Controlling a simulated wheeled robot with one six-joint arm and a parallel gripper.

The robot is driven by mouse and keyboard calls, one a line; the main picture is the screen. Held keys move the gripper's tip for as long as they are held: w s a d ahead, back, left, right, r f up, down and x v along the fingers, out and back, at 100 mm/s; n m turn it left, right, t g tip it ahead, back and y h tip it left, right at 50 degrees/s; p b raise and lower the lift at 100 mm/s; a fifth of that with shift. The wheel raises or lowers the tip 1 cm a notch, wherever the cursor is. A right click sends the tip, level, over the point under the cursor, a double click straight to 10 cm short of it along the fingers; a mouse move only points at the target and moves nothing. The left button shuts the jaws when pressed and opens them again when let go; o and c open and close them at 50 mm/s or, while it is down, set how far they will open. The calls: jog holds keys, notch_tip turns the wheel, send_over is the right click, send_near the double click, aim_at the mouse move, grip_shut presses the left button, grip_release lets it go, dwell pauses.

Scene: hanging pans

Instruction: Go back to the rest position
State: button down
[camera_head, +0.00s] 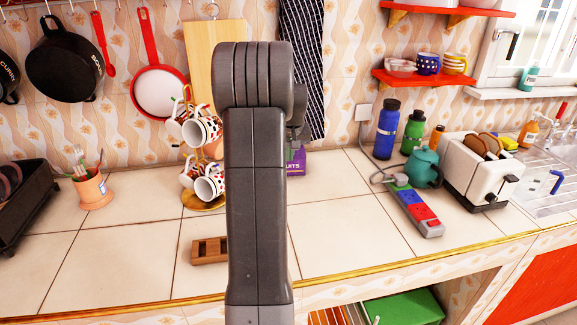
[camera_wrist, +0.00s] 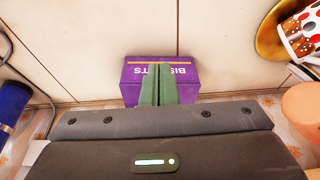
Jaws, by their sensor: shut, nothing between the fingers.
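My gripper (camera_wrist: 159,90) shows in the wrist view with its two green fingers together and nothing between them. It is in front of a purple biscuit box (camera_wrist: 190,78) on the tiled counter, and I cannot tell whether they touch. In the head view my grey arm stands upright in the middle and hides the gripper. Part of the purple box (camera_head: 296,161) shows just right of my arm.
A mug tree with several mugs (camera_head: 207,130) stands close left of my arm. A small wooden holder (camera_head: 209,251) lies near the front edge. Bottles (camera_head: 387,130), a teal kettle (camera_head: 425,165), a power strip (camera_head: 415,207) and a toaster (camera_head: 480,170) stand right. Pans (camera_head: 65,60) hang at left.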

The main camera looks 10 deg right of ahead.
jog(key=shift+v, duration=1.7)
jog(key=shift+f, duration=0.15)
